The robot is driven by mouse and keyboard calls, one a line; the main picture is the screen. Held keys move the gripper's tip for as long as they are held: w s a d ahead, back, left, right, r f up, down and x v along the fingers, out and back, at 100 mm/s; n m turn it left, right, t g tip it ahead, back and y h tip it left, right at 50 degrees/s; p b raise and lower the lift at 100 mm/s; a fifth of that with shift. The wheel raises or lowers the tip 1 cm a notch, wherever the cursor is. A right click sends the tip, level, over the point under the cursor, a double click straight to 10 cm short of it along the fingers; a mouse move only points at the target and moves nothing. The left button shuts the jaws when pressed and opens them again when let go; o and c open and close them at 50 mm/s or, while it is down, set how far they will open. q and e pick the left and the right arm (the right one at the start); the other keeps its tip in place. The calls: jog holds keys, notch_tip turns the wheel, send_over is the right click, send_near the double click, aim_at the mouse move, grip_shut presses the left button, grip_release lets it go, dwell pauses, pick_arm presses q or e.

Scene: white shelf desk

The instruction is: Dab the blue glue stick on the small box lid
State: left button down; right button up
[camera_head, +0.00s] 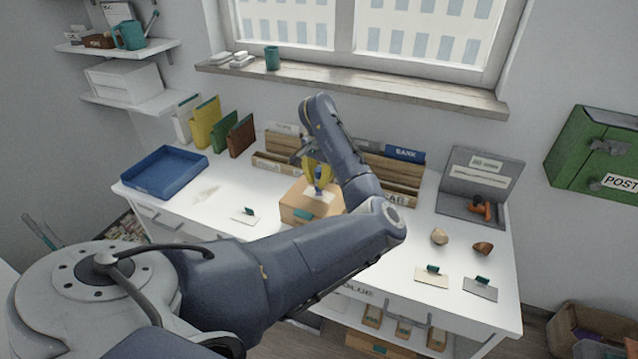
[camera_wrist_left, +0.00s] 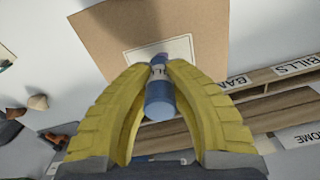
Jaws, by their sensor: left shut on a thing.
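The small box (camera_head: 298,205) is brown cardboard and stands on the white desk in the middle of the head view. A pale label lies on its lid (camera_wrist_left: 105,30), which fills the top of the left wrist view. My left gripper (camera_head: 318,178) is over the box, its yellow fingers (camera_wrist_left: 158,75) shut on the blue glue stick (camera_wrist_left: 159,98). The glue stick points at the pale label (camera_wrist_left: 150,50); its far end is at or very close to it, and I cannot tell whether they touch. My right gripper is not in view.
Wooden file holders (camera_head: 400,172) stand close behind the box. A blue tray (camera_head: 165,172) lies at the left of the desk (camera_head: 180,210). Two stones (camera_head: 439,237) and stamped cards (camera_head: 432,276) lie at the right. A grey open case (camera_head: 478,182) stands behind them.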

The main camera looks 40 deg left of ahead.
aim_at(319, 169)
pick_arm(q)
jog(key=shift+r, duration=2.65)
